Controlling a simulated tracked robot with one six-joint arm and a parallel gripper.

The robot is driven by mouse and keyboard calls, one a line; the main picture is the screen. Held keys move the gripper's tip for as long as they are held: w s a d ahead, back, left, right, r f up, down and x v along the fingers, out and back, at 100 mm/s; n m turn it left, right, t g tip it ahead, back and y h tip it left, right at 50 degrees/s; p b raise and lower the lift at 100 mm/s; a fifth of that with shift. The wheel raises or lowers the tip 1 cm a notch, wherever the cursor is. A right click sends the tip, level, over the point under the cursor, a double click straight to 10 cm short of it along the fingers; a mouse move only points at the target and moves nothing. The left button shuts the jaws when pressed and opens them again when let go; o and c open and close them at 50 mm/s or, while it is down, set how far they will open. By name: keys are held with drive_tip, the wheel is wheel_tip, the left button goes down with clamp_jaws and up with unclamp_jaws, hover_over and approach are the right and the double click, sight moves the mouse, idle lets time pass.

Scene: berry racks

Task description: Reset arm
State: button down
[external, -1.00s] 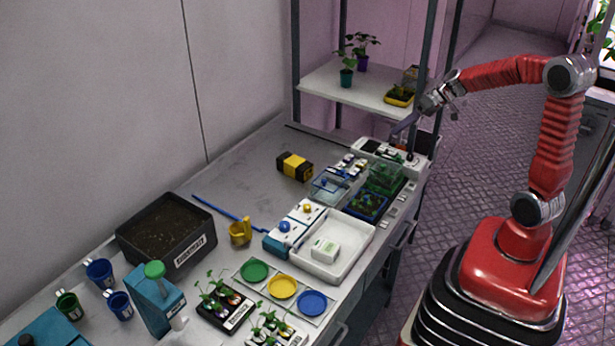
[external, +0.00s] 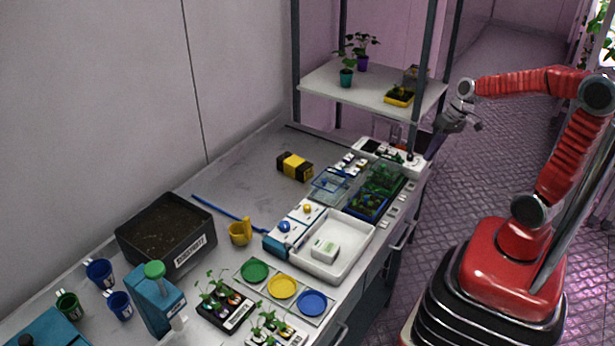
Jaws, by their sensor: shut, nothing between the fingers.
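My gripper (external: 434,142) hangs at the end of my red arm, beside the right end of the bench and in front of the shelf rack. It is apart from the things on the bench. Its fingers are small and dark in this view, point down to the left, and are shut with nothing held. My arm reaches left from its raised elbow, with the wrist bent downward.
The bench (external: 240,165) carries a white tray (external: 359,257), a soil box (external: 210,225), a yellow-black block (external: 295,165) and several coloured cups. A shelf (external: 325,82) with potted plants stands behind my gripper. The floor (external: 480,190) between bench and base is clear.

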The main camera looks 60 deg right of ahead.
drive_tip(key=s+a+r+n+t+h, duration=0.2)
drive_tip(key=s+a+r+n, duration=0.2)
drive_tip(key=s, duration=0.5)
drive_tip(key=shift+s+a+r+h, duration=0.3)
drive_tip(key=shift+s+a+r, duration=0.1)
drive_tip(key=shift+a+r, duration=0.9)
